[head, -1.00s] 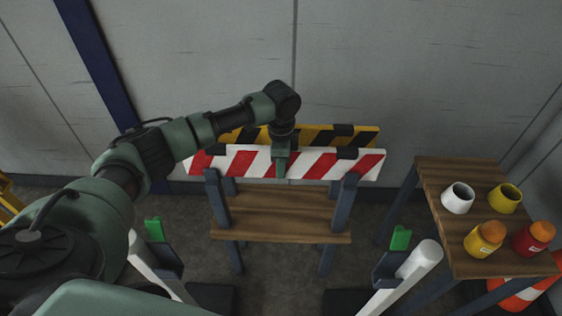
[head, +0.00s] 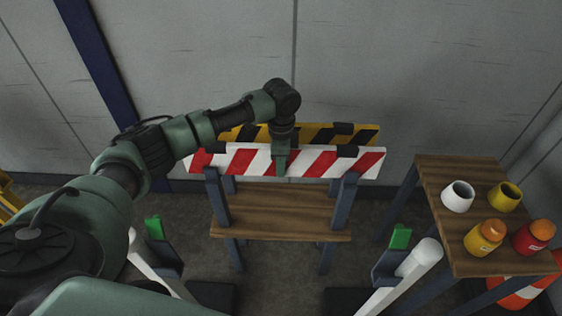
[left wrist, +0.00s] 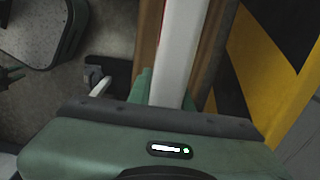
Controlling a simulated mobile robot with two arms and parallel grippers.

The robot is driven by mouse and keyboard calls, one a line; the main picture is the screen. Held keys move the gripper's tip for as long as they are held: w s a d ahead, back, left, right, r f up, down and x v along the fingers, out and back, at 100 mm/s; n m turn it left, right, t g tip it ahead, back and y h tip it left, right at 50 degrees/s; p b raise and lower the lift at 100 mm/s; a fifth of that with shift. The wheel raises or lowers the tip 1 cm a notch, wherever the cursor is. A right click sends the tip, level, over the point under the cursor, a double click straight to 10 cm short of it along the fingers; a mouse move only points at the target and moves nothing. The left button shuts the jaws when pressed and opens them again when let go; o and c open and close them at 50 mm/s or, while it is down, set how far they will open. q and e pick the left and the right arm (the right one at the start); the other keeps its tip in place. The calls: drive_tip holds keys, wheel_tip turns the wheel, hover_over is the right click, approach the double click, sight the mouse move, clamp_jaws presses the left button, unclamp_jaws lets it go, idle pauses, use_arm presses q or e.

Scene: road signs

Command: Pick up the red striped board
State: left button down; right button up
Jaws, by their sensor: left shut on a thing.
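The red and white striped board (head: 325,164) stands on edge in the rack (head: 215,197), in front of a yellow and black striped board (head: 362,137). My left gripper (head: 281,165) reaches down from above and is shut on the red striped board near its middle. In the left wrist view the board's pale top edge (left wrist: 179,50) runs up from between the fingers, with the yellow and black board (left wrist: 275,65) to its right. My right gripper is not in view.
A wooden side table (head: 440,190) at the right bears a white cup (head: 458,198), a yellow cup (head: 504,198) and two orange-capped jars. An orange and white cone (head: 527,293) stands by it. Two white posts stand in front. A grey wall is behind the rack.

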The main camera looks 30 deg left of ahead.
use_arm(q)
wheel_tip(320, 180, up, 20)
idle(0.5)
idle(0.8)
